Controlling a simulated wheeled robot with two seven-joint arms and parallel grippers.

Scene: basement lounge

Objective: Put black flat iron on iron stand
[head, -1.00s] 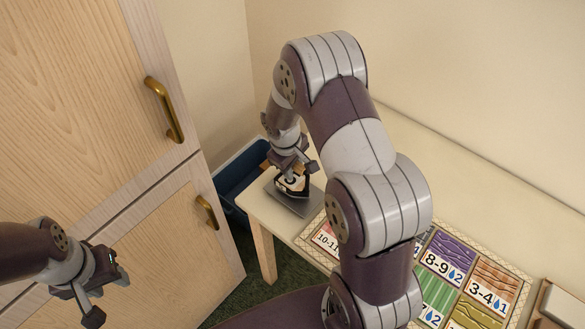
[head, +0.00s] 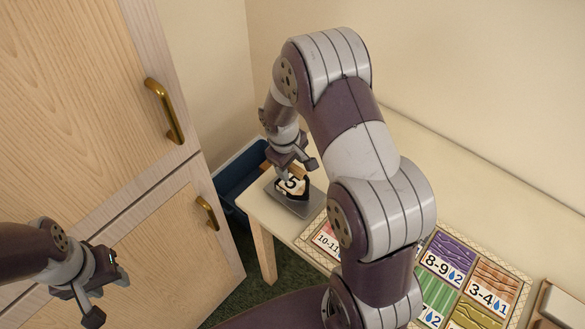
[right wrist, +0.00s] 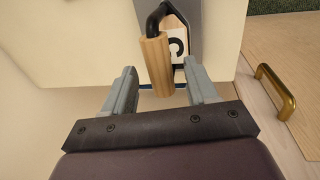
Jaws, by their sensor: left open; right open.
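The black flat iron (head: 305,187), with a white label and wooden handle, rests on the grey metal iron stand (head: 298,207) at the table's left end. In the right wrist view the wooden handle (right wrist: 156,66) of the iron lies between the spread fingers, with clearance on both sides. The grey stand (right wrist: 193,14) shows behind it. My right gripper (head: 291,163) is open just above the iron. Its fingers partly hide the iron in the head view. My left gripper (head: 105,292) is open and empty, away from the table, in front of the cabinet.
A patterned board with numbered colour cards (head: 440,284) lies on the cream table (head: 480,205), partly hidden by my right arm. A wooden cabinet (head: 85,110) with brass handles stands left. A blue bin (head: 232,180) is behind the table's left end. A wall runs along the back.

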